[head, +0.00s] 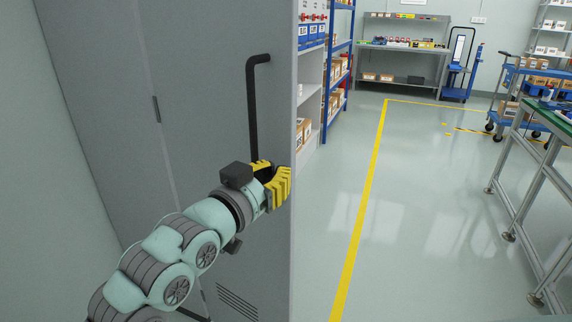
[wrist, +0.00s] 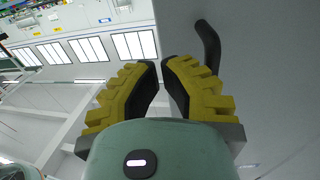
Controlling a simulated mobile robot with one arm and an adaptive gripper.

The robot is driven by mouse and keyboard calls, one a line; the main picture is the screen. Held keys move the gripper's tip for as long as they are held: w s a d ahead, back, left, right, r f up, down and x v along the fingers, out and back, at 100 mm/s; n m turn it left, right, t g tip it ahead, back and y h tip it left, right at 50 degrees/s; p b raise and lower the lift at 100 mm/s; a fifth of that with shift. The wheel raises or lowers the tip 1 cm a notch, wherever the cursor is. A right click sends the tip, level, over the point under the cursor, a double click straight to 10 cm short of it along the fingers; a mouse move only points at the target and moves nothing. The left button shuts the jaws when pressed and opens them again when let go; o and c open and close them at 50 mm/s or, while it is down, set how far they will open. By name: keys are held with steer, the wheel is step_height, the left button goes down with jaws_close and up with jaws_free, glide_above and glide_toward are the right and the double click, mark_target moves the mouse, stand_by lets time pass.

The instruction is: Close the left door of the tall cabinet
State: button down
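The grey cabinet door (head: 205,110) fills the left and middle of the head view, with its free edge near the middle. A black vertical bar handle (head: 252,105) is on it; its lower end is hidden behind my gripper. My gripper (head: 276,180), with yellow fingers, is at the handle's lower end, near the door edge. In the wrist view, the fingers (wrist: 161,75) have a narrow gap between their tips, and I see nothing in it. Part of the handle (wrist: 208,45) shows beyond the right finger. I cannot tell whether they touch.
A blue-framed shelf (head: 340,65) with boxes stands beyond the door edge. A yellow floor line (head: 370,190) runs along the open floor to the right. A metal-legged table (head: 535,170) stands at the far right. A workbench (head: 400,58) is at the back.

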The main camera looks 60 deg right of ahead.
mark_target(291, 161)
steer(key=shift+s+d, duration=0.2)
steer(key=shift+d, duration=1.85)
